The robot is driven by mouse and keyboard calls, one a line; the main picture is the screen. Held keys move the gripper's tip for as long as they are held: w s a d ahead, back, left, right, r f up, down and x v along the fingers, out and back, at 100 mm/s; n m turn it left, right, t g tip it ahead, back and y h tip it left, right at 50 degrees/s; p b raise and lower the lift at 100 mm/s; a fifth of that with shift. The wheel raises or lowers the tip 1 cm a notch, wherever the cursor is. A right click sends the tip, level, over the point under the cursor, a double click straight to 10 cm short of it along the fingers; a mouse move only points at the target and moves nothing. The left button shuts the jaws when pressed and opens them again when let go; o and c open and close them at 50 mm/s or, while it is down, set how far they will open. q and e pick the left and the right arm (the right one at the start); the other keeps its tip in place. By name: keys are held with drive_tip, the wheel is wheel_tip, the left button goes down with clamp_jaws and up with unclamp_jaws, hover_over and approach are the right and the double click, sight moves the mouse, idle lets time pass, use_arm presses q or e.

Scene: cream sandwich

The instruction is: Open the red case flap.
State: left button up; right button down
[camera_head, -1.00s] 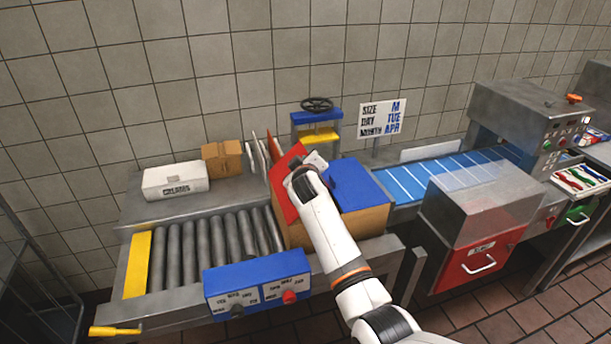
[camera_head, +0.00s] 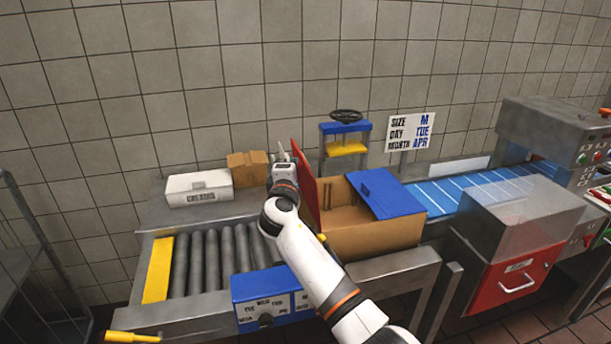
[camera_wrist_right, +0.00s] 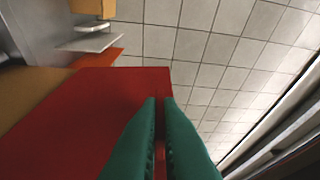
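The cardboard case (camera_head: 375,238) stands on the roller conveyor. Its red flap (camera_head: 304,185) stands steeply raised at the left side, seen nearly edge-on, and the left part of the case's top is uncovered. The blue flap (camera_head: 385,193) lies over the right part. My right gripper (camera_head: 281,152) is at the left of the red flap, near its upper edge. In the right wrist view, its green fingers (camera_wrist_right: 160,100) are nearly together in front of the red flap (camera_wrist_right: 70,125), with only a narrow gap; contact is unclear. My left gripper is out of view.
A white box (camera_head: 199,187) and a small brown box (camera_head: 248,168) stand on the ledge behind the rollers (camera_head: 215,262). A blue control panel (camera_head: 275,295) is at the front. A blue-and-yellow stand (camera_head: 345,140) is behind the case.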

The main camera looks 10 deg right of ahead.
drive_tip(key=shift+a+f+n+t+b, duration=0.35)
drive_tip(key=shift+a+f+n+b, duration=0.1)
drive_tip(key=shift+a+n+b, duration=0.4)
drive_tip(key=shift+a+f+n+t+b, duration=0.35)
drive_tip(key=shift+a+f+n+b, duration=0.1)
drive_tip(key=shift+a+n+b, duration=0.35)
drive_tip(key=c, duration=1.6)
unclamp_jaws()
drive_tip(key=shift+s, duration=0.1)
drive_tip(key=b+v, duration=0.1)
drive_tip(key=v, duration=1.1)
drive_tip(key=shift+a, duration=0.1)
